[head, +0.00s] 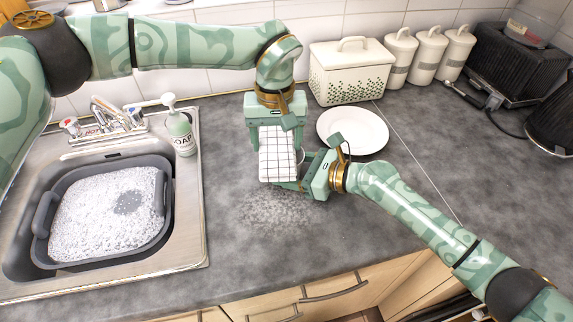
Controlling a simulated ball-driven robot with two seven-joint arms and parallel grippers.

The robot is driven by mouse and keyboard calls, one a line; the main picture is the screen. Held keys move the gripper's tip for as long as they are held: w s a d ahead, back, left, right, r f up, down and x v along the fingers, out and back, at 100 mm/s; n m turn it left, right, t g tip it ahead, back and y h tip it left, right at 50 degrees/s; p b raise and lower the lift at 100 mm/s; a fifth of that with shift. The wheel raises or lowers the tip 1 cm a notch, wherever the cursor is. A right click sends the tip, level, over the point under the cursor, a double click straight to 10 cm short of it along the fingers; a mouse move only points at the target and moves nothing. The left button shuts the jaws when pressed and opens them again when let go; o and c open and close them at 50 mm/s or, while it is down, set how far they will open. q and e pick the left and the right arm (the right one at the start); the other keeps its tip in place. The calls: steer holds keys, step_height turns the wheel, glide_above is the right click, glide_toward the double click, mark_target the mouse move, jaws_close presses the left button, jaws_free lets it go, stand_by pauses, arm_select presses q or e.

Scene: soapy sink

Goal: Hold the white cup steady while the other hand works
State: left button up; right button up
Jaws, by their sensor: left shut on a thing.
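My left gripper (275,145) points down over the counter, its fingers set wide on either side of a white shape. A white cloth with a dark grid (279,160) hangs across the front of that shape, so the white cup cannot be made out clearly. The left gripper is shut on the thing behind the cloth, which fits the cup. My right gripper (297,173) comes in from the right, close against the cloth's right and lower edges. Its fingertips are partly hidden, so its opening does not show.
A white plate (352,131) lies behind my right gripper. A patterned white box (350,75) and white canisters (427,55) stand at the back. At left, a soap bottle (180,131) stands by the sink (190,225) with a foam-filled grey tub (160,205). A wet sudsy patch (275,210) lies in front.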

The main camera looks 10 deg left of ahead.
arm_select(q)
steer(key=shift+w+a, duration=0.15)
steer(key=shift+w, duration=0.55)
steer(key=shift+w+a, duration=0.15)
steer(key=shift+w, duration=0.5)
steer(key=shift+s+d, duration=0.15)
steer(key=shift+s, duration=0.55)
steer(key=shift+s+d, duration=0.15)
steer(key=shift+s, duration=0.55)
steer(key=shift+s+d, duration=0.15)
steer(key=shift+s, duration=0.55)
steer(key=shift+s+d, duration=0.15)
steer(key=shift+s, duration=0.5)
steer(key=shift+r, duration=0.1)
